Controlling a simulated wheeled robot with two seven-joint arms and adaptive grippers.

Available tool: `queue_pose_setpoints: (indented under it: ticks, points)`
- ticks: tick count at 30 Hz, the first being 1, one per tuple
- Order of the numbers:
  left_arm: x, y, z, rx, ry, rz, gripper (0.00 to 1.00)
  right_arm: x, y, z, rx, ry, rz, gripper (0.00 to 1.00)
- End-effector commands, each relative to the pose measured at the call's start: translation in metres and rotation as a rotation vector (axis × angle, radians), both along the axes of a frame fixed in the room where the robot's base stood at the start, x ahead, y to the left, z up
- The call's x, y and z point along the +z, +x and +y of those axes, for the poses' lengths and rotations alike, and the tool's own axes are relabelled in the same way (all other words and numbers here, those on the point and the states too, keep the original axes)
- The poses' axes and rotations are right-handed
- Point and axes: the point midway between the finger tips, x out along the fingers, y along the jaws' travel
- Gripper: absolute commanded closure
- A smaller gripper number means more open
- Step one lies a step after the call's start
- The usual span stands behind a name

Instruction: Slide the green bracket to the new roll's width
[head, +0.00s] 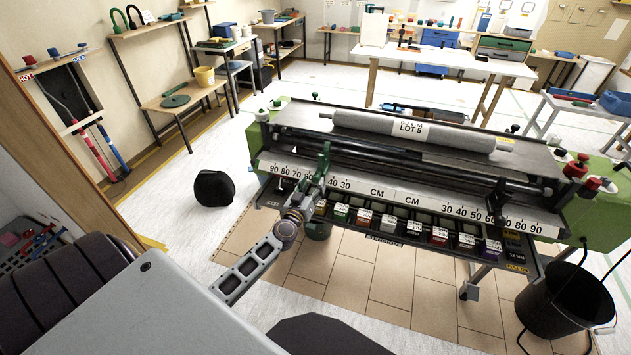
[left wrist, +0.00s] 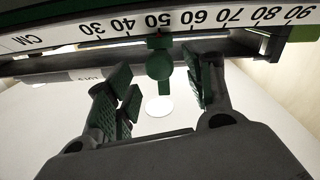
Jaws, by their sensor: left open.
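The green bracket (left wrist: 159,65) shows in the left wrist view as a round green knob with a short stem below it and a small red mark above. The red mark sits near 50 on the white CM scale (left wrist: 160,23). My left gripper (left wrist: 163,92) is open, with one green-padded finger on each side of the knob and gaps to both. In the head view my left gripper (head: 312,182) is at the machine's front left, and I cannot tell the bracket from the fingers there. The grey new roll (head: 460,136), labelled LOT 5, lies on top of the machine.
The paster machine (head: 400,203) has a front tray of coloured blocks (head: 439,236). A black bucket (head: 566,303) stands at right and a dark round object (head: 214,188) lies on the floor at left. A white table (head: 440,60) stands behind.

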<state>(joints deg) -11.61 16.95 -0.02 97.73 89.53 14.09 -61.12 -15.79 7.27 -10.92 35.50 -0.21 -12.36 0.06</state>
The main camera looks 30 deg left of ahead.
Motion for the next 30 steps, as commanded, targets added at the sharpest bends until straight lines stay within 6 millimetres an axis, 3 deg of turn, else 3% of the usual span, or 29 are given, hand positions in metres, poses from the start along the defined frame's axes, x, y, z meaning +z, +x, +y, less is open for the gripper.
queue_pose_setpoints:
  ticks: [12, 27, 30]
  points:
    - [0.0, 0.029, 0.006, 0.0, 0.002, -0.001, 0.47, -0.005, -0.008, 0.01, -0.004, 0.011, 0.007, 0.47]
    - [0.0, 0.035, 0.007, 0.0, 0.001, 0.0, 0.47, -0.005, -0.015, -0.002, -0.001, -0.002, 0.016, 0.47]
    - [0.0, 0.035, 0.007, 0.0, 0.001, 0.0, 0.6, -0.005, -0.012, -0.005, 0.0, -0.006, 0.012, 0.47]
